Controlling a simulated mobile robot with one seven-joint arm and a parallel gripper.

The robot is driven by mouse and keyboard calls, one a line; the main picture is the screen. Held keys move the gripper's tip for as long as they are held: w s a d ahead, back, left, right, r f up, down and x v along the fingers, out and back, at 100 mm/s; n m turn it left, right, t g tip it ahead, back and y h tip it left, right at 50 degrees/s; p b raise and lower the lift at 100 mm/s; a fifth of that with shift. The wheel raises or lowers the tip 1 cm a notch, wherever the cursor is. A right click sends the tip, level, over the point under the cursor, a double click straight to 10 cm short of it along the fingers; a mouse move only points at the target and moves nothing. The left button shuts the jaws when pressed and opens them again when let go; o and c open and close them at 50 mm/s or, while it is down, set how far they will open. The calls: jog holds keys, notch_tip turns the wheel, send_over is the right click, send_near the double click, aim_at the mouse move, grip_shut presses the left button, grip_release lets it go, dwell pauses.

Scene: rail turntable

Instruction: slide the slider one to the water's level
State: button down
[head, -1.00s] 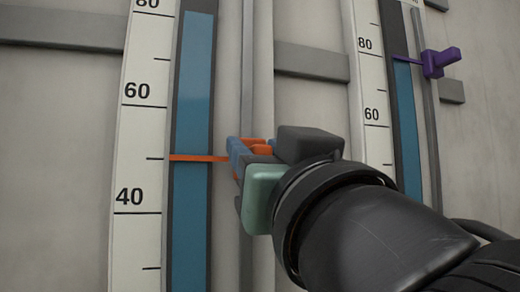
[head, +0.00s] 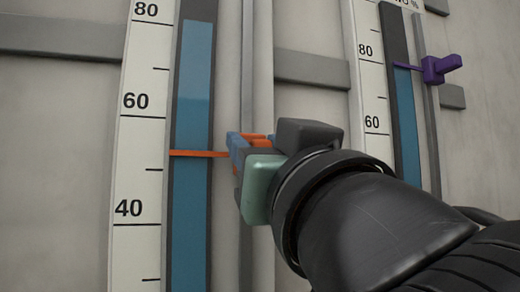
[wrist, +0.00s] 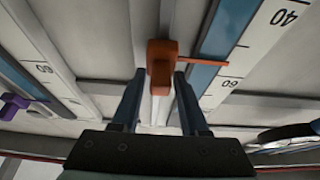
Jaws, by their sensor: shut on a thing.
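The orange slider (head: 252,139) sits on a vertical grey rail beside the left gauge. Its thin pointer crosses the blue tube (head: 190,220) a little above the 50 tick. The blue in that tube reaches up to just under the 80 mark, where the dark frame shows above it. A paler blue band fills its upper part. My gripper (head: 248,152) is shut on the slider, which is partly hidden by the fingers in the head view. In the wrist view, the two fingers (wrist: 161,76) stand on either side of the slider's orange block (wrist: 160,62).
A second gauge (head: 405,140) stands at the right, with a purple slider (head: 438,68) on its own rail. The purple pointer lies near the top of that gauge's blue. Grey horizontal bars (head: 312,68) cross the wall behind the rails.

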jog(key=p, duration=1)
send_near(248, 17)
jog(key=x, duration=0.5)
jog(key=shift+r, duration=0.25)
jog(key=c, duration=0.7)
grip_release()
jog(key=shift+f, duration=0.2)
